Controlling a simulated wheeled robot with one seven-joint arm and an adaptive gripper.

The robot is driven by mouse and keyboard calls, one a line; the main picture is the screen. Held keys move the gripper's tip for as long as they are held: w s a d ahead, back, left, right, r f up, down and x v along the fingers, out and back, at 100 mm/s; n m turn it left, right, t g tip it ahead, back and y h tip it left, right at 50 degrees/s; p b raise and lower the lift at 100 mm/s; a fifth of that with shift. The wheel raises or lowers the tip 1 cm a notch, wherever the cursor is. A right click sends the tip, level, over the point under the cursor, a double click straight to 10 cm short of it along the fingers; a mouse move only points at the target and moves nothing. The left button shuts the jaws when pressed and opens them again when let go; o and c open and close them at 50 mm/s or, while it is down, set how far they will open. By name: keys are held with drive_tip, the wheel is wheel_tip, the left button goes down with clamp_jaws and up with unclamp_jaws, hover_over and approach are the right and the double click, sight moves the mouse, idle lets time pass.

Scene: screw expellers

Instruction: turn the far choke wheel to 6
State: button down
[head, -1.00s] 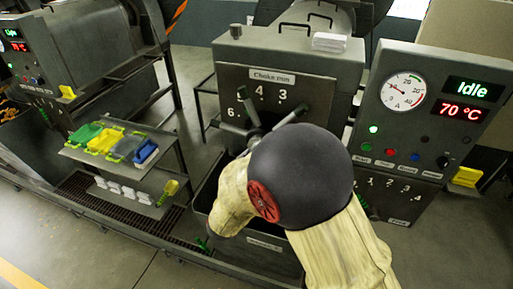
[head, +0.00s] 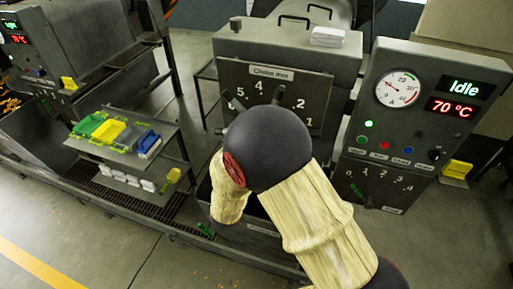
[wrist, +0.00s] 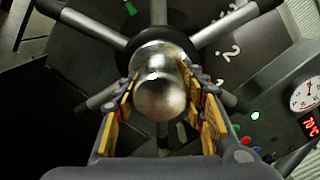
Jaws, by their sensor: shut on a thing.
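The choke wheel shows in the wrist view as a silvery round hub (wrist: 160,85) with several grey spokes radiating behind it. My gripper (wrist: 162,78) is closed around this hub, its yellow-padded fingers on the left and right of it. In the head view my arm hides the gripper and most of the wheel; one spoke (head: 278,94) shows above my arm. The dark choke plate (head: 312,92) on the machine in front carries the numbers, with 5, 4, 2 and 1 readable. The spoke stands where 3 would be. I cannot tell which number the wheel points to.
A control panel (head: 405,125) reading Idle and 70 °C stands at the right. A shelf (head: 110,153) with coloured bins stands left of the machine in front. Another machine (head: 90,45) stands at the far left. The floor at lower left is clear.

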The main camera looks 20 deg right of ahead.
drive_tip(key=c, duration=1.1)
unclamp_jaws()
drive_tip(key=shift+o, duration=0.2)
drive_tip(key=v, duration=1.2)
